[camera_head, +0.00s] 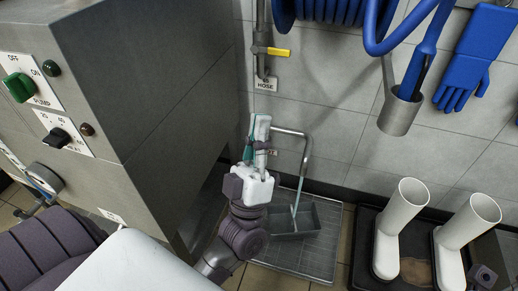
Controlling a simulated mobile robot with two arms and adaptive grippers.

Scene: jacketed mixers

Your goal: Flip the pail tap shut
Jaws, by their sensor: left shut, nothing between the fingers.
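The pail tap's bent metal spout (307,146) comes out from the wall and turns down above a grey pail (313,219). A thin pale-teal stream runs from the spout end into the pail. My left gripper (261,122) is shut and empty, its white fingers pointing up in front of the tap's wall end. An upright teal piece (249,138), which looks like the tap lever, shows just left of the fingers. I cannot tell whether they touch. The fingers hide the tap body. My right gripper is not clearly visible.
A steel machine (150,90) with pump knobs stands close on the left. A floor grate (320,255) lies under the pail. A yellow-handled hose valve (278,52) is above. White boots (398,225), a steel holder (398,112) and blue gloves (470,70) are right.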

